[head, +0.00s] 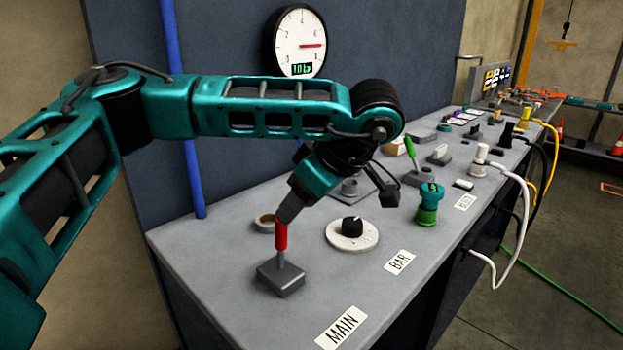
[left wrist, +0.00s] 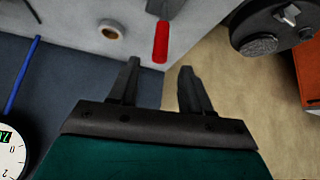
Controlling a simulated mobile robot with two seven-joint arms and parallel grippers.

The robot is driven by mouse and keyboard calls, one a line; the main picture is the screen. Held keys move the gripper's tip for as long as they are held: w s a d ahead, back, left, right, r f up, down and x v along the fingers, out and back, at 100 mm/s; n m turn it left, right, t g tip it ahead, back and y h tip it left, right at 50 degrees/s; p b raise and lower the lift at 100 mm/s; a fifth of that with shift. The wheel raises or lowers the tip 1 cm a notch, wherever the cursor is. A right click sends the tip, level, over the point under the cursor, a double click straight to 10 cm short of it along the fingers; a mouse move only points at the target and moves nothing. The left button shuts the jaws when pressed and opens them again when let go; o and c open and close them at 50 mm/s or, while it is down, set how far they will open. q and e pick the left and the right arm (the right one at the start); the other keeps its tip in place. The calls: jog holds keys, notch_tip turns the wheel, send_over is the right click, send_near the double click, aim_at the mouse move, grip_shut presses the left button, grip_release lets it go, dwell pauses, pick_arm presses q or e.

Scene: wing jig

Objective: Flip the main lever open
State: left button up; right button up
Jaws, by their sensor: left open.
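The main lever has a red handle (head: 281,236) on a grey block base (head: 281,277), near the front left of the bench, behind the MAIN label (head: 341,328). Its handle stands about upright in the head view. My left gripper (head: 288,212) reaches down to the handle's top and overlaps it there. In the left wrist view the open left gripper (left wrist: 158,70) has nothing between its fingers. The red handle (left wrist: 160,42) shows just beyond the fingertips, in line with the gap. My right gripper is not in view.
A black knob on a white dial (head: 352,234) is right of the lever, by the BAR label (head: 399,262). A tape-like ring (head: 265,223) lies behind the lever. A green lever (head: 411,150) and a green-teal valve (head: 428,205) stand farther right. A round gauge (head: 299,42) hangs on the back panel.

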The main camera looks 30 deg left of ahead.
pick_arm(q)
jog(key=v, duration=0.4)
jog(key=shift+d+r, duration=0.1)
jog(key=shift+r, duration=0.05)
jog(key=shift+c, duration=0.5)
